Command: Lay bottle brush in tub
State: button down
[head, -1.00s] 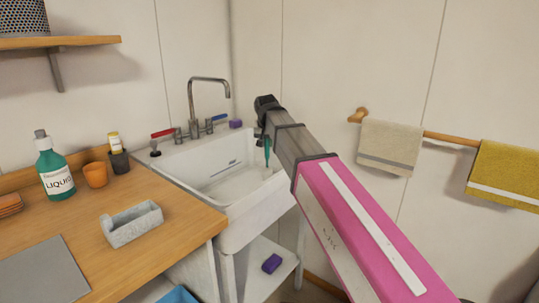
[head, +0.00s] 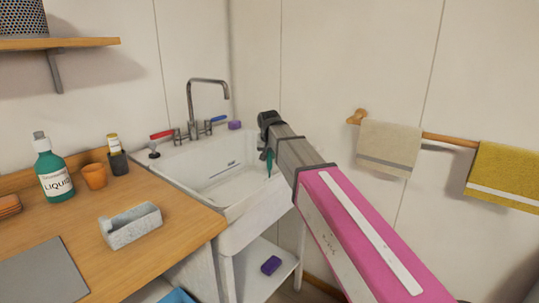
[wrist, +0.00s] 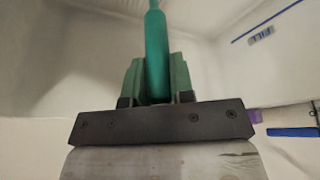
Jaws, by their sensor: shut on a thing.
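My gripper (wrist: 157,85) is shut on a green handle, which I take to be the bottle brush (wrist: 156,45). The handle stands between the two green fingers in the wrist view. In the head view a small dark green piece (head: 268,163) shows below the end of my arm, at the right side of the white sink tub (head: 258,206). The brush's bristle end is not visible. The tub's white walls fill much of the wrist view. My arm hides the tub's right rim and most of the gripper in the head view.
A tap (head: 190,105) with red and blue levers stands behind the tub, with a purple sponge (head: 235,125) beside it. The wooden counter (head: 170,215) at left holds a green bottle (head: 53,172), an orange cup (head: 94,176) and a grey holder (head: 130,228). Towels (head: 388,146) hang right.

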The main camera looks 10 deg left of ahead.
jog(key=c, duration=1)
grip_release()
jog(key=v, duration=1.2)
jog(key=shift+r, duration=0.15)
